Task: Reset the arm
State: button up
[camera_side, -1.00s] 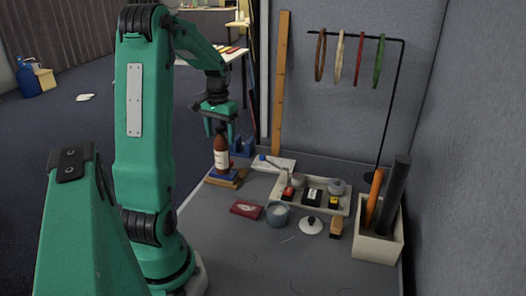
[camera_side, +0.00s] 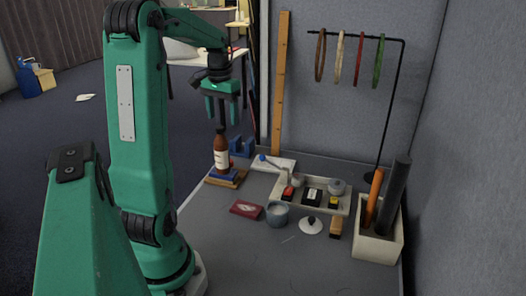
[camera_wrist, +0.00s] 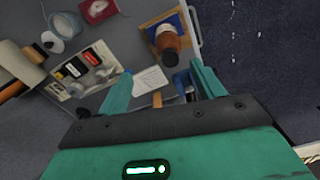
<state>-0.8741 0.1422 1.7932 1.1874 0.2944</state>
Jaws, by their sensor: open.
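My gripper (camera_side: 221,112) is open and empty in the side view, above a brown bottle with a white label (camera_side: 221,152). The bottle stands upright on a small blue and wooden stack (camera_side: 226,178) at the table's left edge. In the wrist view my gripper's two green fingers (camera_wrist: 164,88) are spread apart. The bottle (camera_wrist: 168,42) shows beyond them on its blue and wooden base, apart from the fingers.
A tray of small items (camera_side: 343,210), a red box (camera_side: 245,209), a jar (camera_side: 277,214) and a white lid (camera_side: 311,226) lie on the table. A ring stand (camera_side: 386,115) and a bin with rolls (camera_side: 376,247) stand at right. The front of the table is mostly clear.

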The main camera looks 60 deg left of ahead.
jog(key=d+r+m+t+y, duration=0.1)
jog(key=d+r+m+t, duration=0.1)
jog(key=d, duration=1)
jog(key=d+r+m+t, duration=0.1)
jog(key=d+r+m, duration=0.1)
jog(key=d, duration=0.9)
jog(key=s+d+f+m+t+h, duration=0.1)
jog(key=s+d+m+t, duration=0.1)
jog(key=d, duration=0.6)
jog(key=shift+s+d+f+m, duration=0.2)
jog(key=shift+s+f+m, duration=0.15)
jog(key=shift+s, duration=0.55)
